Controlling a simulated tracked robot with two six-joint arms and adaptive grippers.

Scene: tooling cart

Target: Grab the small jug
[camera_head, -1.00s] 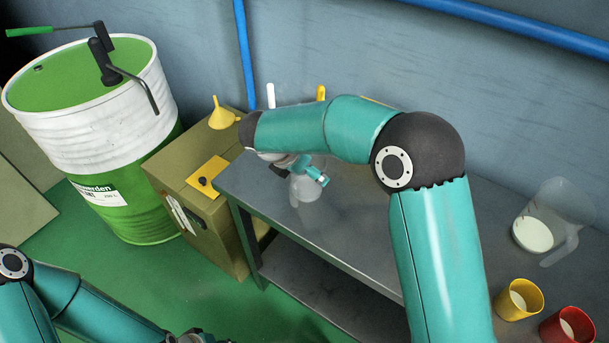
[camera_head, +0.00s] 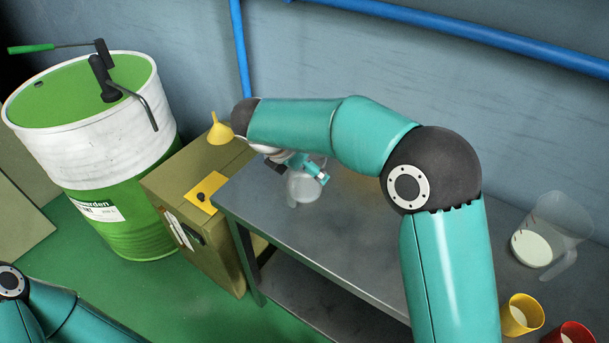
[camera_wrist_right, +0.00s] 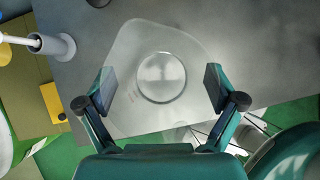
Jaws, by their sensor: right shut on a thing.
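The small jug (camera_head: 303,187) is translucent and sits in my right gripper (camera_head: 298,170) over the left end of the grey table. In the right wrist view the jug (camera_wrist_right: 160,78) is seen from above, with its round base showing through. The right gripper's fingers (camera_wrist_right: 160,88) are on either side of it, shut on it. I cannot tell how far its bottom is from the tabletop. My right forearm covers the area behind it. My left arm shows only at the bottom left of the head view, and its gripper is out of view.
The table (camera_head: 345,245) is clear in front of the jug. A larger jug with white contents (camera_head: 548,232), a yellow cup (camera_head: 522,315) and a red cup (camera_head: 570,335) stand at right. A brown box (camera_head: 195,240) with a yellow funnel (camera_head: 219,130) and a green-white drum (camera_head: 90,150) are at left.

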